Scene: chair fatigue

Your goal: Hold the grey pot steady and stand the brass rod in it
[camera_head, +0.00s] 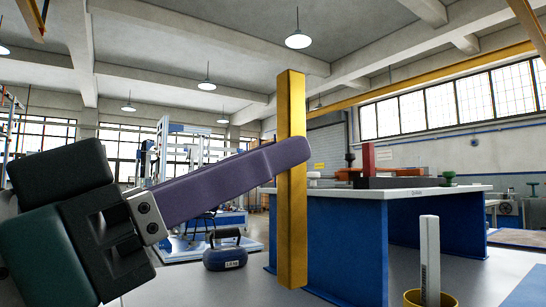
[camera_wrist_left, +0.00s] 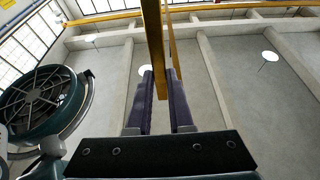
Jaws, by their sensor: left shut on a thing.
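The brass rod (camera_head: 291,225) is a long, square, yellow-gold bar. It is upright in the head view, with only a slight tilt if any. My left gripper (camera_head: 290,156) has purple fingers shut on the rod around its middle, and its lower end looks clear of any pot. The left wrist view shows the rod (camera_wrist_left: 153,40) between the two fingers (camera_wrist_left: 161,82). No grey pot shows. A yellow-rimmed pot (camera_head: 412,299) is cut off at the bottom right, and a pale grey square bar (camera_head: 430,255) stands in it. My right gripper is not in view.
A dark blue weight with a handle (camera_head: 225,258) sits on the grey surface left of the rod. Behind the rod is a large blue workbench (camera_head: 345,240) with a pale top, carrying a red block (camera_head: 368,160) and other fixtures. Clear grey surface lies between rod and pot.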

